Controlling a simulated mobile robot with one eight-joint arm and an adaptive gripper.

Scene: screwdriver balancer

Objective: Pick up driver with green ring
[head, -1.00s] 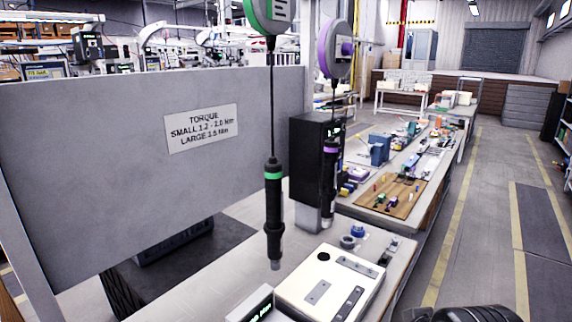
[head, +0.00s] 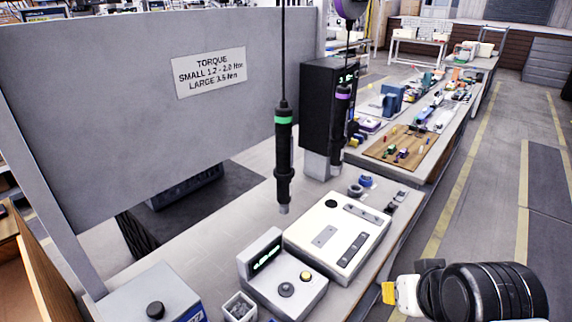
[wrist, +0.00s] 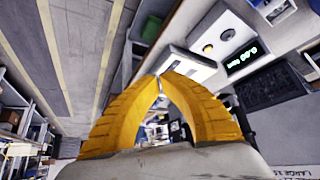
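The driver with the green ring (head: 284,160) is a black screwdriver hanging upright from a cord in the middle of the head view. Its tip hangs above the bench, next to the white plate fixture. My gripper (head: 389,293) is at the lower right of the head view, out over the bench's right side and well apart from the driver. In the wrist view my yellow fingers (wrist: 160,76) meet at their tips with nothing held between them. I cannot make out the green-ringed driver in the wrist view.
A second driver with a purple ring (head: 341,120) hangs just behind and to the right, near a black box (head: 318,105). The white fixture (head: 338,235), a display unit (head: 283,280) and a small parts bin (head: 239,307) stand on the bench. A grey sign panel (head: 110,110) rises at left.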

